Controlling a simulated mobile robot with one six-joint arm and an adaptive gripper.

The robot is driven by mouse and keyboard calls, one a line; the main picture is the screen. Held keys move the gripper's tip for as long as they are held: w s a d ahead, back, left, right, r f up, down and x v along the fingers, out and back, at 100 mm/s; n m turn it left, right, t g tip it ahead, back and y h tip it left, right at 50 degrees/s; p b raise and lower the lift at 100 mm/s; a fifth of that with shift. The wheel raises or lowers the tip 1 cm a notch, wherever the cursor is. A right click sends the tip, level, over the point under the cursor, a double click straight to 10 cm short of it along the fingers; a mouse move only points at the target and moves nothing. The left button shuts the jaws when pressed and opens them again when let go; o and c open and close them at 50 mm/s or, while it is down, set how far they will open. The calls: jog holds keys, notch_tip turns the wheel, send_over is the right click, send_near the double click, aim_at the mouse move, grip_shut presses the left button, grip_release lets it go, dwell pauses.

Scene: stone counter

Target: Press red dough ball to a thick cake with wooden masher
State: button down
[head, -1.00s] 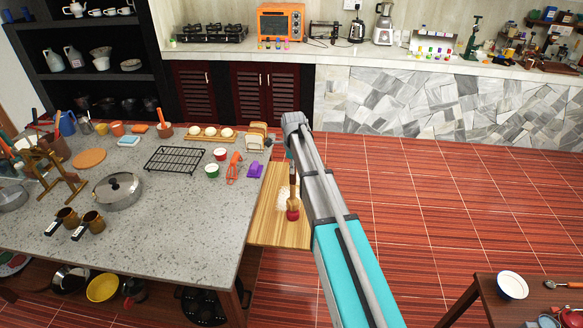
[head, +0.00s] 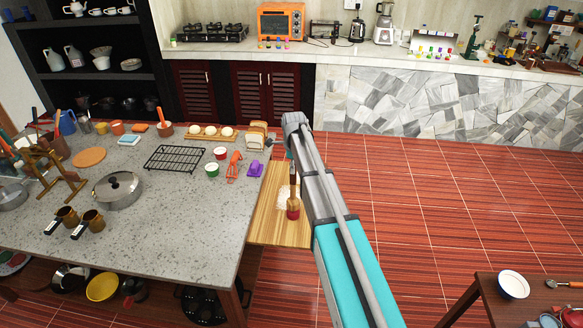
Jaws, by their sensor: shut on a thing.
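The red dough (head: 293,214) lies on the wooden board (head: 267,232) at the right end of the stone counter. It shows as a low red shape under the wooden masher (head: 293,203), whose head appears to rest on it. The masher stands roughly upright, its handle rising beside my arm. My gripper (head: 293,178) is shut on the masher's handle. My arm hides its right side and most of the fingers.
A black rack (head: 174,159) and a lidded pan (head: 117,190) are farther left. Tiled floor lies to the right.

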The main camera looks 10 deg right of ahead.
jog(key=shift+s+f+b, duration=0.1)
jog(key=shift+f+b, duration=1.8)
dwell(6.1)
